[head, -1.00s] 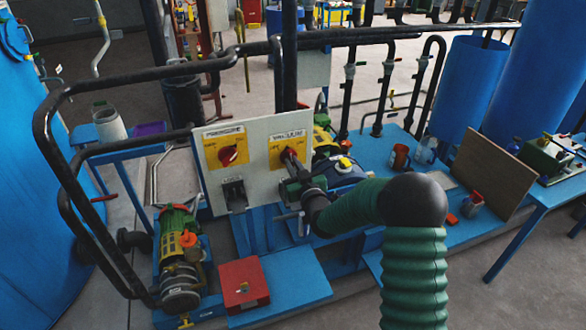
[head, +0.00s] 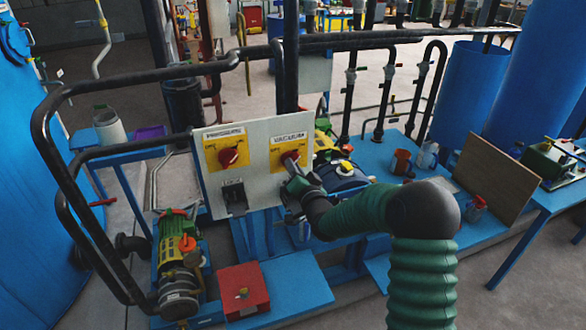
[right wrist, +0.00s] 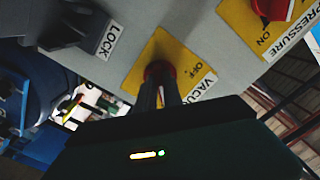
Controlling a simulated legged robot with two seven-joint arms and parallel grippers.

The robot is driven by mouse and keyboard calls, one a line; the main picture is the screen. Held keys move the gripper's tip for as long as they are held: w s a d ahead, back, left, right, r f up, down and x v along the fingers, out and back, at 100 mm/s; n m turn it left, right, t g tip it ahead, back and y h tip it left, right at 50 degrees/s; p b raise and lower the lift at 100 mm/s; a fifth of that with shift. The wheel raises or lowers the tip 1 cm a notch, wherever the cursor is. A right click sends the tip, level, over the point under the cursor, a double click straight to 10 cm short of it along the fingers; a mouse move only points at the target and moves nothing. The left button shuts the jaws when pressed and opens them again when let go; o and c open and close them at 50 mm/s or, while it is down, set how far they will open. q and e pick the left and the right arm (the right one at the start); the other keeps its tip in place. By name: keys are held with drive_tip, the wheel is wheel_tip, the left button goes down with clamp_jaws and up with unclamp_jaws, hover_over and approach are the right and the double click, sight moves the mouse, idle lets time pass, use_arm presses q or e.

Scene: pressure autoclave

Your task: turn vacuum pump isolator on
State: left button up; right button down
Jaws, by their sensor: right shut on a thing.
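The vacuum isolator is a red rotary knob on a yellow plate (head: 279,164) under a VACUUM label, on the right of a pale upright panel (head: 258,190). My right gripper (head: 293,163) reaches it from the front and is shut on the red knob, hiding much of it. In the right wrist view the fingers (right wrist: 160,88) close on the red knob (right wrist: 158,70), with OFF readable on the yellow plate (right wrist: 192,77). The knob's exact angle is hidden. The pressure isolator (head: 229,156), another red knob on yellow, is to the left. My left gripper is not in view.
A black lock switch (head: 234,197) sits below the pressure isolator. Black pipe railing (head: 150,75) surrounds the panel on the left and top. A green pump (head: 177,255) and a red box (head: 243,289) stand below. A brown board (head: 497,180) leans at the right.

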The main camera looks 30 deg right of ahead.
drive_tip(key=shift+d+m, duration=0.1)
drive_tip(key=shift+m, duration=0.4)
drive_tip(key=c, duration=1.5)
unclamp_jaws()
drive_tip(key=b+v, duration=0.1)
drive_tip(key=v, duration=1.5)
drive_tip(key=shift+s, duration=0.4)
